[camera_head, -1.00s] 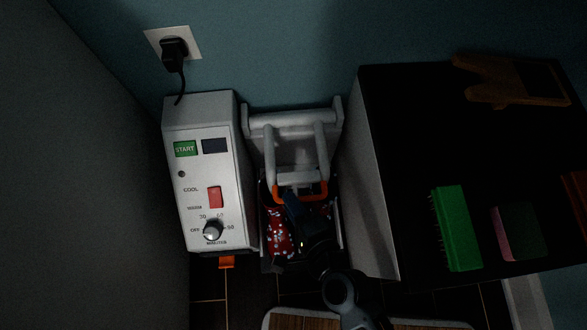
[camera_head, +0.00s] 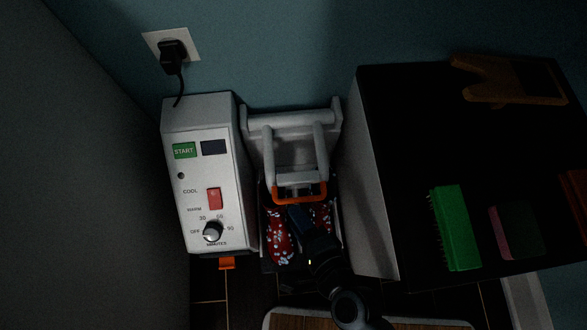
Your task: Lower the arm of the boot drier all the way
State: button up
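The boot drier has a white control box (camera_head: 201,150) with a green START key, a red switch and a dial. To its right is its pale grey swinging arm (camera_head: 321,150), two bars hinged at a roller at the top and joined at the lower end by an orange handle bar (camera_head: 299,194). Red patterned boots (camera_head: 279,240) stand under the arm. My gripper (camera_head: 295,212) is just below the orange bar, between the boots. Its fingertips are dark and small, so I cannot tell whether they touch the bar or are open.
A black-topped cabinet (camera_head: 420,150) stands close on the right, with a green brush (camera_head: 455,228), a pink and dark block (camera_head: 515,232) and a wooden boot jack (camera_head: 508,82) on it. A plug (camera_head: 174,54) sits in the wall socket. A mat (camera_head: 300,320) lies on the floor in front.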

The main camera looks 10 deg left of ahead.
jog(key=v, duration=0.4)
jog(key=shift+s+d+r+p, duration=0.1)
jog(key=shift+d+r+p, duration=0.1)
jog(key=shift+r+p, duration=0.15)
jog(key=shift+r, duration=0.1)
